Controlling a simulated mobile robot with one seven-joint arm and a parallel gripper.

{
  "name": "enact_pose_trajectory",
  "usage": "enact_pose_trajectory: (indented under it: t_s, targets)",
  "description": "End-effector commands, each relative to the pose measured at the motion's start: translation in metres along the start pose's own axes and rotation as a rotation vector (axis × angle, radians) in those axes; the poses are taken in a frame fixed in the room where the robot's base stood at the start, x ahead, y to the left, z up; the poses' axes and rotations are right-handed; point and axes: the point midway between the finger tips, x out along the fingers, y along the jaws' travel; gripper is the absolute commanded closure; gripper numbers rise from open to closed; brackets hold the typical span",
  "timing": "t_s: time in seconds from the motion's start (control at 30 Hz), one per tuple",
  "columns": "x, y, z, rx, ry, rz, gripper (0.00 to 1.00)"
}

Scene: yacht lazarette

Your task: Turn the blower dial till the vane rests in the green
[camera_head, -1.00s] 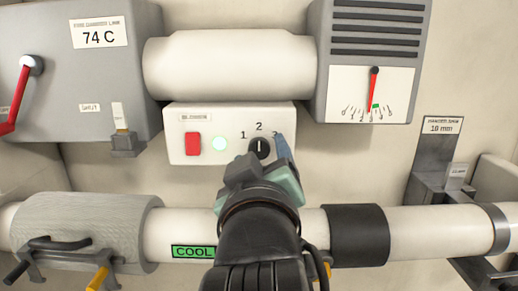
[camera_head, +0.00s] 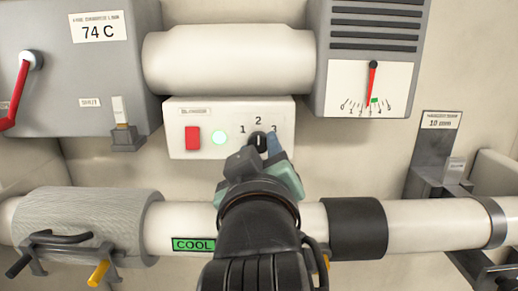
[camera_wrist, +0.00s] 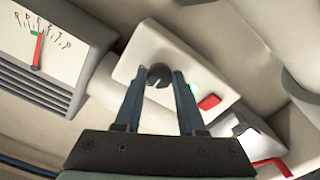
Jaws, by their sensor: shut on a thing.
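The blower dial (camera_head: 258,139) is a dark round knob on a white box (camera_head: 180,146), below the numerals 1, 2 and 3. Its pale mark stands about upright, towards 2. My gripper (camera_head: 262,150) reaches it from below and is shut on the dial. In the wrist view the knob (camera_wrist: 159,75) sits between the tips of the two blue fingers (camera_wrist: 160,82). The red vane (camera_head: 372,82) hangs nearly straight down over the white scale. The green mark (camera_head: 375,101) lies just right of its lower end; I cannot tell whether they overlap.
A red switch (camera_head: 192,138) and a lit green lamp (camera_head: 220,138) are left of the dial. A white pipe (camera_head: 300,218) with a COOL label runs below, behind my arm. A grey box with a red lever (camera_head: 20,95) is at the left. A bracket (camera_head: 425,175) stands at the right.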

Motion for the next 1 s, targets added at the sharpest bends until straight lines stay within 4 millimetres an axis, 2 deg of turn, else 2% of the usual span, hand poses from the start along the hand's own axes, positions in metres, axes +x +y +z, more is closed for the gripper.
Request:
enact_pose_trajectory:
  t_s: [0.27, 1.0]
  targets:
    - [0.0001, -0.0004, -0.0014, 0.131, 0.002, -0.001, 1.00]
    - [-0.0001, -0.0007, -0.0028, 0.792, 0.005, -0.001, 1.00]
